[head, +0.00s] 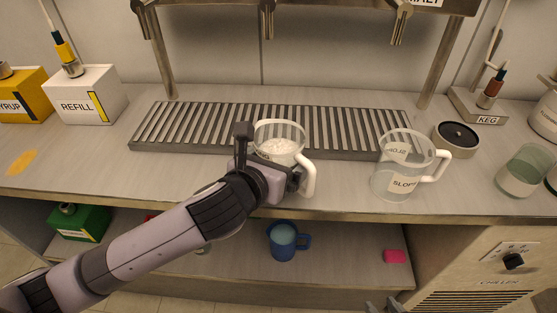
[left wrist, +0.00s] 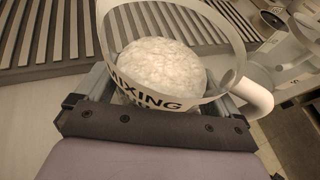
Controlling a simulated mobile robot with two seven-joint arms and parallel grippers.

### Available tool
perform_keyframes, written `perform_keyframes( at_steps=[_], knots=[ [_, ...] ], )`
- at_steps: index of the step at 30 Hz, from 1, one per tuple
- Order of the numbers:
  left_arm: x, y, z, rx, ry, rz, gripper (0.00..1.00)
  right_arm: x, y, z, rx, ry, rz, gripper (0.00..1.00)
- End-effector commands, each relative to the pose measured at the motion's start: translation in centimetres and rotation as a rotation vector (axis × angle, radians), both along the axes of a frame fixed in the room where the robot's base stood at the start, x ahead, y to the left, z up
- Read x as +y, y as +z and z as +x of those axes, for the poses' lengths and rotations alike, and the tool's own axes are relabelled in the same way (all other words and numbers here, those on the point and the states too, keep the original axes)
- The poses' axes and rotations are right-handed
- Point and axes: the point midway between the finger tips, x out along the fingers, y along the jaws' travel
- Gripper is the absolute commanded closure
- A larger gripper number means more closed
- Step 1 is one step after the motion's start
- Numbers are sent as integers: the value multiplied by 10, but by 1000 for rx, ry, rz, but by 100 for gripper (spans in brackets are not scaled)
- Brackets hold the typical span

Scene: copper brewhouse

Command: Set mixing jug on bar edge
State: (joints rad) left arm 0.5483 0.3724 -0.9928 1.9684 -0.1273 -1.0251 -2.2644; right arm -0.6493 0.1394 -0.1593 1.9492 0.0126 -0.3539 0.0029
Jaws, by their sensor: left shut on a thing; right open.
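The mixing jug (head: 290,130) is a clear jug with a white handle on its right and pale, frothy-looking contents. Its label shows partly in the left wrist view (left wrist: 150,97). My left gripper (head: 272,172) is shut around the jug's lower body, hiding its base. The jug is over the counter, between the slatted drip tray and the front bar edge (head: 350,216). I cannot tell whether its base touches the counter. My right gripper (head: 383,306) shows only its fingertips at the bottom of the head view, open and empty, below the counter front.
A clear slops jug (head: 385,182) stands right of the mixing jug, near the edge. The drip tray (head: 190,125) lies behind. A round black-topped pot (head: 456,138) and green glass (head: 522,172) are farther right. A blue mug (head: 281,243) stands on the lower shelf. The counter's left front is mostly clear.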

Motion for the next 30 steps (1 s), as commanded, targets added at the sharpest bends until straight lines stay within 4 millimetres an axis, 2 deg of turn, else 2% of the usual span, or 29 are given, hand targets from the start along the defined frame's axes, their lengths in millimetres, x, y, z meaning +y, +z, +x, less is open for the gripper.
perform_keyframes(
  at_steps=[6, 7, 16, 19, 30],
  knots=[
    [0, -1, 0, -3, 0, -3, 76, 0, 1, 0, 0, 0, 0, 57],
    [0, -3, 0, 1, 1, 0, 0, 0, 0, 0, 0, 0, 0, 57],
    [0, 1, 0, 0, 0, 0, 0, 0, 0, 0, 0, 0, 0, 57],
    [3, 4, -7, 0, 1, 2, 0, 0, 1, 0, 0, 0, 0, 57],
    [25, 27, -59, 1, -1, 1, 0, 0, 7, 0, 0, 0, 0, 57]
  ],
)
